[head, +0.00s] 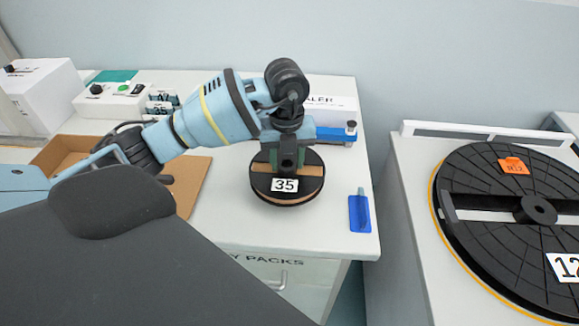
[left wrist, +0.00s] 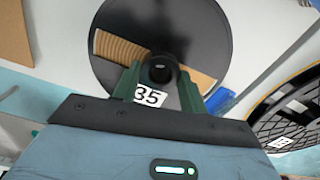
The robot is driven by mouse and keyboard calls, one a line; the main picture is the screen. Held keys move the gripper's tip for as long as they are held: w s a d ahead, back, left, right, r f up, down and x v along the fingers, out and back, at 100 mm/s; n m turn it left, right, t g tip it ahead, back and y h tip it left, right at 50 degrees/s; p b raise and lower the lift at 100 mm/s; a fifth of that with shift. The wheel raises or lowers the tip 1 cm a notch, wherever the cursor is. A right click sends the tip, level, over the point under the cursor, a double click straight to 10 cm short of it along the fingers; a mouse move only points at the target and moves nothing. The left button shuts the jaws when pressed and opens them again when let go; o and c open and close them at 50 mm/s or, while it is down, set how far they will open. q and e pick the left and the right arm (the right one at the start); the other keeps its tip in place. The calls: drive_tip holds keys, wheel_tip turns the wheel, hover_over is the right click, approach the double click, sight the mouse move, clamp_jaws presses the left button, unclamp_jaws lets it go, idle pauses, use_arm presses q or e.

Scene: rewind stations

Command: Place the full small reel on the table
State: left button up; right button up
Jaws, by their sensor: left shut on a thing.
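The small reel (head: 306,188) is a black disc with tan wound material showing through its openings and a white label reading 35. My left gripper (head: 287,165) is shut on the hub at the middle of this reel, from above. The reel lies flat over the white table (head: 225,215); I cannot tell whether it touches the top. In the left wrist view the reel (left wrist: 110,30) shows large, with the green fingers of the left gripper (left wrist: 160,80) at its hub. My right gripper is not in view.
A cardboard tray (head: 190,190) is left of the reel. A blue item (head: 359,214) lies near the table's right edge. A blue-based device (head: 338,136) and white boxes (head: 40,90) stand behind. A large black reel (head: 500,175) is on the right-hand station, across a gap.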

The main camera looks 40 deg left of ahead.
sight(289, 169)
use_arm(q)
drive_tip(key=shift+w, duration=0.1)
drive_tip(key=shift+w, duration=0.2)
drive_tip(key=shift+w+f, duration=0.15)
drive_tip(key=shift+w, duration=0.05)
drive_tip(key=shift+f, duration=1.55)
drive_tip(key=shift+f, duration=0.1)
drive_tip(key=o, duration=1.4)
drive_tip(key=shift+s+f, duration=0.1)
drive_tip(key=shift+f, duration=0.05)
drive_tip(key=shift+c, duration=0.2)
wheel_tip(289, 169, up, 12)
drive_tip(key=shift+r+p, duration=0.2)
drive_tip(key=shift+p, duration=0.25)
